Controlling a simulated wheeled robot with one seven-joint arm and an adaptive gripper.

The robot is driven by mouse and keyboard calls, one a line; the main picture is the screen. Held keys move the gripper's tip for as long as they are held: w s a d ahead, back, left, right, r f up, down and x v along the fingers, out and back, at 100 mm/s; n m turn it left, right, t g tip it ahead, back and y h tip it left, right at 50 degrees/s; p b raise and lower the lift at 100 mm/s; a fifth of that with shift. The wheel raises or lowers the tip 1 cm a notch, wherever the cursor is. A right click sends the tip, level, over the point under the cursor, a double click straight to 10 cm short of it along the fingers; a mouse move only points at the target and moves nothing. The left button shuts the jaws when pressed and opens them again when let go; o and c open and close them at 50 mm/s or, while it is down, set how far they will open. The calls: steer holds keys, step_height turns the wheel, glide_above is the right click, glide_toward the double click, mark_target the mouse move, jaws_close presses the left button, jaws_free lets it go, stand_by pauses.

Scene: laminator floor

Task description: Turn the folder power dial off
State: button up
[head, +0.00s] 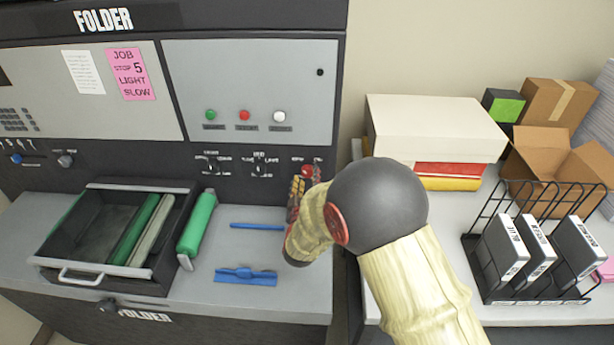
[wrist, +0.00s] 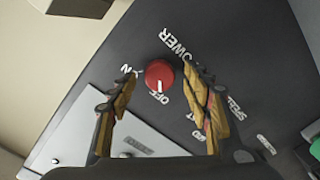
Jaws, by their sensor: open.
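The folder power dial (wrist: 159,73) is a round red knob under the word POWER on a dark panel. A white line on it points down in the wrist view, at the word OFF; ON is at its left. My gripper (wrist: 156,79) is open, one finger on each side of the dial in the picture. I cannot tell whether either finger touches it. In the head view the dial (head: 308,171) shows as a red spot at the panel's lower right, partly hidden by my gripper (head: 300,186).
Green, red and white buttons (head: 244,115) sit on the grey panel above. Black selector knobs (head: 212,166) are left of the dial. A drawer tray (head: 62,258) with rollers and blue tools (head: 245,276) lie on the ledge. A side table at right holds boxes and a rack.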

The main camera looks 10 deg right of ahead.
steer(key=v, duration=1)
steer(key=shift+s, duration=0.3)
steer(key=shift+a, duration=0.1)
steer(key=s+a+r+m+g+y, duration=0.2)
steer(key=s+a+r+g+y, duration=0.2)
steer(key=r+y, duration=0.4)
steer(key=s+d+r+m+g+h, duration=0.1)
steer(key=s+d+r+g, duration=0.1)
steer(key=s, duration=1)
steer(key=s+d+r+m+g+h, duration=0.1)
steer(key=s+d+g, duration=0.4)
steer(key=s, duration=0.8)
steer(key=shift+s+d+r+m+h, duration=0.3)
steer(key=shift+d+r+m, duration=0.15)
steer(key=shift+r+m, duration=0.35)
steer(key=shift+c, duration=0.3)
